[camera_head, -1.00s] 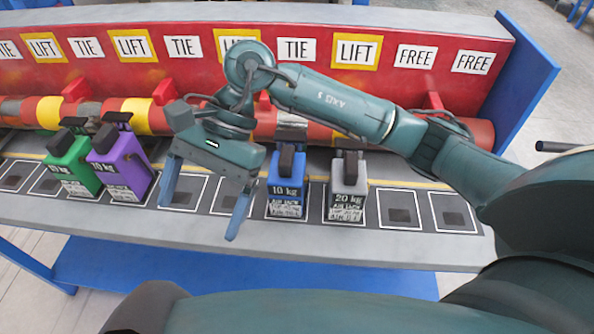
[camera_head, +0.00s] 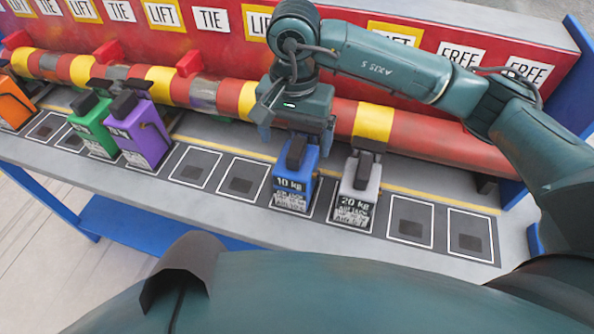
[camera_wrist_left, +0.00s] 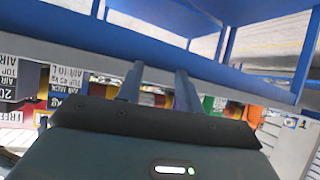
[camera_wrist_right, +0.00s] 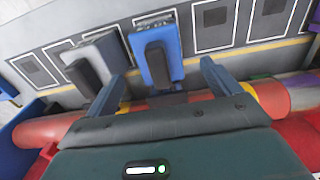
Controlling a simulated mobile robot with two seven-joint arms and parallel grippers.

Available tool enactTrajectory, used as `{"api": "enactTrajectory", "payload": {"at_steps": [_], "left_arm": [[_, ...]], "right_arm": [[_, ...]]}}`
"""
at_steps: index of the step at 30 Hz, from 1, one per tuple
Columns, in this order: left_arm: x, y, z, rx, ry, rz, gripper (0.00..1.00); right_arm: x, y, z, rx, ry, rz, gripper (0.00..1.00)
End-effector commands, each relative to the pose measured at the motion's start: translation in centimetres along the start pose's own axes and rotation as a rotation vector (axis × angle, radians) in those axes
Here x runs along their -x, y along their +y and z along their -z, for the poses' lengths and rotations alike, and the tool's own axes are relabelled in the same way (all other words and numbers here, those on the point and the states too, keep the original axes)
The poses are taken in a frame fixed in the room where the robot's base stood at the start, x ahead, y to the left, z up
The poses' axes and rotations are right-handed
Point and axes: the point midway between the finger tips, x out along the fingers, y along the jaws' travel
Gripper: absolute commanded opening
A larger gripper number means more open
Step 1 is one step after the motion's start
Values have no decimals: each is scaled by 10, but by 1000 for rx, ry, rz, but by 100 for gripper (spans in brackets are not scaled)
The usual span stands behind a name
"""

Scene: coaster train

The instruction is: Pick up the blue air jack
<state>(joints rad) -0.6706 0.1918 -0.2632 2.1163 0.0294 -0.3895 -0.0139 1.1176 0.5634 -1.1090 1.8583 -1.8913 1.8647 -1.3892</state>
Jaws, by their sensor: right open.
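The blue air jack (camera_head: 293,183), labelled 10 kg, stands upright on a marked square of the grey bench shelf (camera_head: 235,222). My right gripper (camera_head: 296,132) is open just behind and above it, by its black top part. In the right wrist view, the blue jack (camera_wrist_right: 158,48) lies ahead, between the lines of the two spread fingers (camera_wrist_right: 163,72). I cannot tell whether either finger touches it. My left gripper (camera_wrist_left: 158,78) shows only in the left wrist view, its fingers apart with nothing between them, near a blue bench frame (camera_wrist_left: 210,75).
A grey 20 kg jack (camera_head: 357,190) stands close to the right of the blue one. Purple (camera_head: 145,135), green (camera_head: 92,125) and orange (camera_head: 12,105) jacks stand to the left. A red and yellow pipe (camera_head: 420,135) runs behind. Empty squares lie on both sides.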

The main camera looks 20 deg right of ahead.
Motion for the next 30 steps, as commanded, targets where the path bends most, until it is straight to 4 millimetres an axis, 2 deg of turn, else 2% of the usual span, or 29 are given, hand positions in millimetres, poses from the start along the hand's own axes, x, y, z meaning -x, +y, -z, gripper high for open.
{"api": "enactTrajectory", "payload": {"at_steps": [4,8,12,16,25,30], "left_arm": [[0,-2,-5,1,-13,4,36],[2,-1,0,5,-12,6,36],[5,-2,6,17,-15,14,36],[4,-3,1,22,-27,19,36],[2,-3,-3,21,-35,20,36],[2,-4,-1,20,-31,20,36]], "right_arm": [[-12,0,0,0,-1,0,89],[-22,1,0,-1,-3,-2,89],[-44,3,1,-2,-5,-3,89],[-60,2,1,0,-3,0,89],[-65,2,2,0,-1,1,88],[-65,2,1,0,-1,1,74]]}}
